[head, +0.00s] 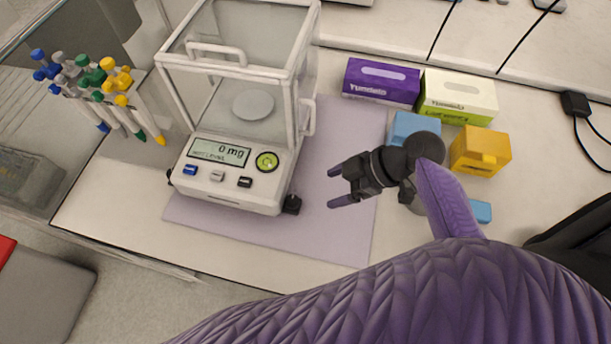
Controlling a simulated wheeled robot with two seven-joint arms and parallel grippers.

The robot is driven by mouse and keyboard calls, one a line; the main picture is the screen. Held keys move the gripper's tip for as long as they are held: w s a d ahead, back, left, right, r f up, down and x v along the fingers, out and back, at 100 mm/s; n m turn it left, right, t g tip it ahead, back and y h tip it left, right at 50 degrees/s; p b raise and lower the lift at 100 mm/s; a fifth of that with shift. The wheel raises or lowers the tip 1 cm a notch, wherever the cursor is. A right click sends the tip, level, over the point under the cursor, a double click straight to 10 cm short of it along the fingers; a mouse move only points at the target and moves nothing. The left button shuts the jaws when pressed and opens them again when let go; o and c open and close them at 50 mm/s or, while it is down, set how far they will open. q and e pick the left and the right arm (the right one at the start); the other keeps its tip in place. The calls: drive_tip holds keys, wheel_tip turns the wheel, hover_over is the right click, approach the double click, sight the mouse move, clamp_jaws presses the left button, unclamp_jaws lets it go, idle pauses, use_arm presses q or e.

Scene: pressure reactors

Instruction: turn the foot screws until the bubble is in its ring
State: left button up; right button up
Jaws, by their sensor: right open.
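An analytical balance (221,175) with a glass draft shield stands on a pale purple mat (331,232). Its display (220,152) reads 0 mg with a line below that seems to say not level. The round green bubble level (267,161) is right of the display; the bubble's exact place in its ring is too small to tell. My left gripper is not in view.
Several pipettes (104,84) hang in a rack left of the balance. A purple box (381,83), a green-white box (457,97), a yellow box (481,151) and a blue box (414,126) stand at the right. The mat's front right is clear.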

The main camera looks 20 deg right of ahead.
sight(298, 200)
drive_tip(key=b+x, duration=0.2)
drive_tip(key=x, duration=0.7)
drive_tip(key=shift+w, duration=0.2)
drive_tip(key=shift+w+a+f, duration=0.15)
drive_tip(key=shift+a+f, duration=0.15)
drive_tip(key=shift+f, duration=0.05)
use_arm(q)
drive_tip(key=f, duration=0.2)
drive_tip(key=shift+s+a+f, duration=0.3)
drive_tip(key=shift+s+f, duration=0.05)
use_arm(e)
drive_tip(key=shift+c, duration=0.7)
clamp_jaws()
